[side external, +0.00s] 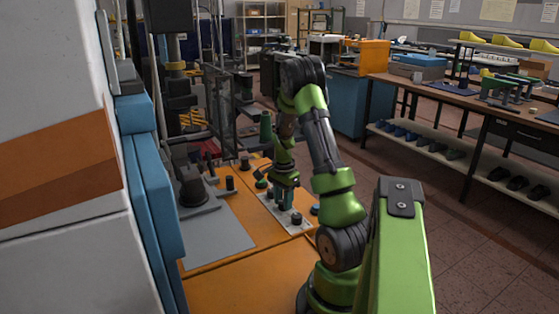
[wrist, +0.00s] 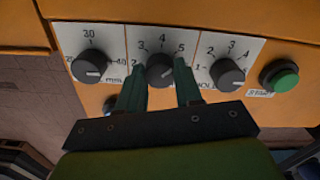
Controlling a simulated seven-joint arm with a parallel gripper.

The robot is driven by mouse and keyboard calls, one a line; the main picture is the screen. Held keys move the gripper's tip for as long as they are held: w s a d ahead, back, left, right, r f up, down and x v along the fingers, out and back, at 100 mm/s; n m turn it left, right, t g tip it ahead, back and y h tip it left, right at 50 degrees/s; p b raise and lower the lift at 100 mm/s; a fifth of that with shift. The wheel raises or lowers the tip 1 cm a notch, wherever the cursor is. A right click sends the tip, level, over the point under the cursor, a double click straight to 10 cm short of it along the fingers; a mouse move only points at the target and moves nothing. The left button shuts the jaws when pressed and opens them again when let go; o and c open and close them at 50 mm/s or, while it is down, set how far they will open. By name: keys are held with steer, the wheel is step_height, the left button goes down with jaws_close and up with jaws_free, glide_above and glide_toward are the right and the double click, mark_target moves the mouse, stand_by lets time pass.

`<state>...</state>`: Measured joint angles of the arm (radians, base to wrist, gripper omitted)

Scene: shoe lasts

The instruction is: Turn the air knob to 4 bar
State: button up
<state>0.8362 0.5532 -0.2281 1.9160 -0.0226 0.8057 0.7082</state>
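Three dark knobs sit in a row on white label plates on an orange panel. The middle knob (wrist: 160,70), with a scale of 2, 3, 4, 5, is between the two green fingers of my gripper (wrist: 160,74). The fingers stand apart, one on each side of it; I cannot tell whether they press on it. Its pointer is too unclear to read, and the fingers hide part of its lettering. The left knob (wrist: 90,67) has a scale in mm. The right knob (wrist: 227,75) has a 1 to 4 scale. In the side view my gripper (side external: 286,203) is low over the white knob plate.
A green button (wrist: 280,76) is right of the right knob. In the side view, a grey plate (side external: 215,245) and a dark round fixture (side external: 193,190) lie left of the knobs on the orange bench (side external: 255,270). A long table (side external: 470,95) stands off to the right.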

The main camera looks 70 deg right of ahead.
steer(key=c, duration=0.3)
steer(key=n, duration=0.4)
steer(key=shift+n, duration=0.3)
steer(key=shift+r+n, duration=0.1)
steer(key=shift+n, duration=1.9)
steer(key=o, duration=1)
steer(key=shift+r, duration=0.1)
